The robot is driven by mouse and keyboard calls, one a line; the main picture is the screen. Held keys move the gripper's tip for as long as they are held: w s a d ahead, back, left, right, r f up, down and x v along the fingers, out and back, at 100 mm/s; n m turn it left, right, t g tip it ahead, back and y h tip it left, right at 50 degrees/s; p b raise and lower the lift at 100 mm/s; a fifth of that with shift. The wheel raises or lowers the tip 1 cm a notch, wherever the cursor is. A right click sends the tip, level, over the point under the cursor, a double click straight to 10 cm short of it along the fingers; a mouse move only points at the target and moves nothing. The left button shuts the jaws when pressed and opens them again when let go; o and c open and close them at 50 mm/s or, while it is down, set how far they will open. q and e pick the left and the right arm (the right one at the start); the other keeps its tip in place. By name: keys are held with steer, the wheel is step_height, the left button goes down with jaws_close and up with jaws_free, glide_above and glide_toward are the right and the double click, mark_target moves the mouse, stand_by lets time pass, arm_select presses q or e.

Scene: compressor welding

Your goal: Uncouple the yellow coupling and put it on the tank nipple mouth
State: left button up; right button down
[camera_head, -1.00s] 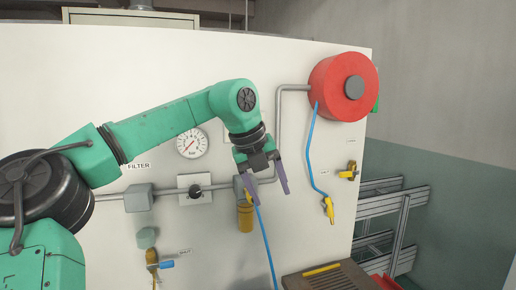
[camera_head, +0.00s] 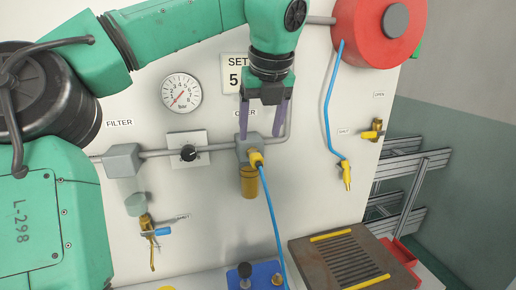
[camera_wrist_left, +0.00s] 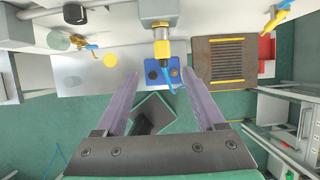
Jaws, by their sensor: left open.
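The yellow coupling (camera_head: 256,157) sits on the grey oiler block (camera_head: 247,146) on the white panel, with a blue hose (camera_head: 269,215) running down from it. In the left wrist view the yellow coupling (camera_wrist_left: 161,48) shows ahead, between and beyond the fingertips. My left gripper (camera_head: 261,136) is open and empty, fingers pointing down, in front of the panel just above the coupling in the picture. It also shows in the left wrist view (camera_wrist_left: 159,75), with the coupling apart from both fingers. I cannot make out the tank nipple mouth. My right gripper is not in view.
A grey pipe (camera_head: 218,152) runs along the panel past a black knob (camera_head: 188,153). An amber bowl (camera_head: 249,183) hangs below the oiler. A red reel (camera_head: 378,30) holds another blue hose with a yellow end (camera_head: 346,175). A slatted brown bench plate (camera_head: 350,258) stands lower right.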

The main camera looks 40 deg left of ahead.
mark_target(257, 155)
arm_select(q)
steer(key=a+f, duration=0.1)
steer(key=w+f, duration=0.1)
steer(key=f, duration=0.1)
steer(key=w+a+f, duration=0.1)
steer(key=shift+w+a+f+p, duration=0.2)
steer(key=shift+a+f+p, duration=0.1)
steer(key=shift+a+p, duration=0.05)
steer(key=x, duration=0.3)
steer(key=shift+w+a+p, duration=0.25)
steer(key=shift+w+p, duration=0.05)
steer(key=shift+s+d+f, duration=0.1)
steer(key=shift+f, duration=0.1)
steer(key=shift+s+d+r, duration=0.1)
steer(key=shift+s+d, duration=0.2)
steer(key=shift+c, duration=0.3)
steer(key=c, duration=0.6)
steer(key=shift+w+a, duration=0.1)
jaws_close()
steer(key=shift+c, duration=1.7)
jaws_free()
jaws_close()
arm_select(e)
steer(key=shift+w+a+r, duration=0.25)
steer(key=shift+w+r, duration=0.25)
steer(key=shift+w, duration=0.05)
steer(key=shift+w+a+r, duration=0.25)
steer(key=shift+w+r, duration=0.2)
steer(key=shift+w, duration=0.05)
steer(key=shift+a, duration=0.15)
